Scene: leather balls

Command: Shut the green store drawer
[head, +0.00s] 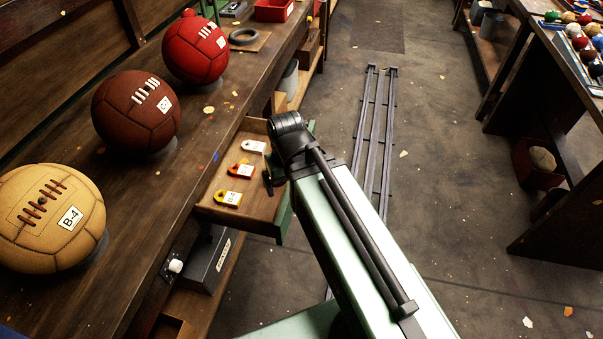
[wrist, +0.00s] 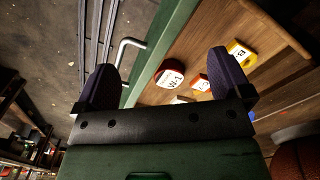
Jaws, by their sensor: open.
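The green store drawer stands pulled out from under the workbench; its wooden inside (head: 262,207) and part of its green front (head: 286,214) show in the head view. Several tags lie in it, including a white tag (head: 254,146) and a yellow tag (head: 228,198). In the wrist view the green front (wrist: 176,38) runs between my open fingers, with the pale bar handle (wrist: 128,48) on its outer side. My gripper (wrist: 162,70) is empty, one finger over the outer side and one over the inside. I cannot tell its height. My arm hides part of the front.
Three leather balls, tan (head: 50,217), brown (head: 136,111) and red (head: 195,48), stand on the workbench (head: 150,205). A dark box (head: 208,260) sits below it. Rails (head: 374,140) run along the floor, which is open to the right.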

